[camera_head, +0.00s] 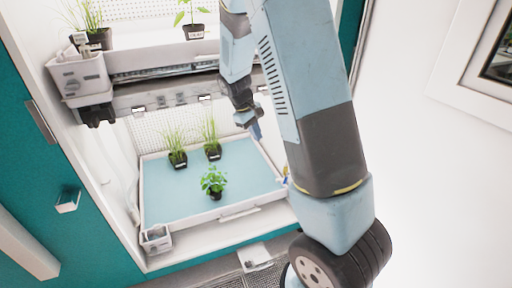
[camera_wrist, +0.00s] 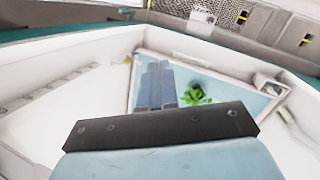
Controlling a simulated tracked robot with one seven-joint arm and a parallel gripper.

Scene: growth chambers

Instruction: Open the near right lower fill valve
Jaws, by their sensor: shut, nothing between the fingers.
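A small yellow and blue fitting (camera_head: 286,171), likely the near right lower fill valve, shows at the right edge of the lower tray (camera_head: 235,212), partly hidden behind my arm. In the wrist view a small yellowish spot (camera_wrist: 127,60) at the tray's corner looks like the same fitting. Its handle position is too small to tell. My gripper (camera_head: 257,131) points down inside the chamber above the tray's right rear part, apart from the fitting. In the wrist view my gripper's fingers (camera_wrist: 155,72) are together, with nothing between them.
Potted grasses (camera_head: 177,158) and a leafy plant (camera_head: 213,181) stand on the lower tray. A grey box (camera_head: 157,239) sits at its front left corner. The upper shelf (camera_head: 165,56) with more plants is close to my arm. A teal door frame (camera_head: 85,190) bounds the left.

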